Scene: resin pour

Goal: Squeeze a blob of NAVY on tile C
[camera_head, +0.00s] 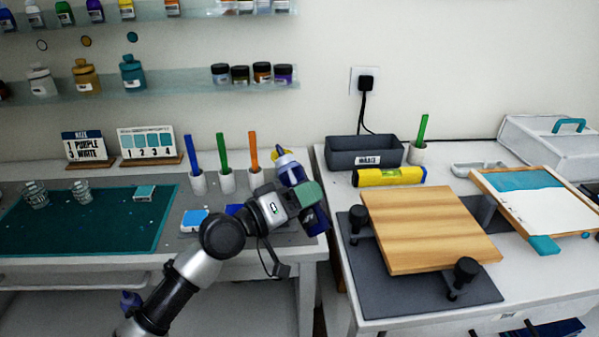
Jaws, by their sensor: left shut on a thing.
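My left gripper (306,194) is shut on a dark blue bottle (291,170) with a pale nozzle. It holds the bottle tilted at the right end of the left table. The gripper hides the bottle's middle, and no label can be read. A light blue tile (195,220) lies on the grey mat left of my gripper. A darker blue piece (235,210) beside it is partly hidden by my arm. I cannot read which tile is C. My right gripper is not in view.
Cups with blue, green and orange sticks (227,180) stand behind my gripper. Clear cups (81,193) stand at the left. The right table holds a grey bin (365,152), a yellow level (389,176) and a wooden board (428,228) on clamps. A gap separates the tables.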

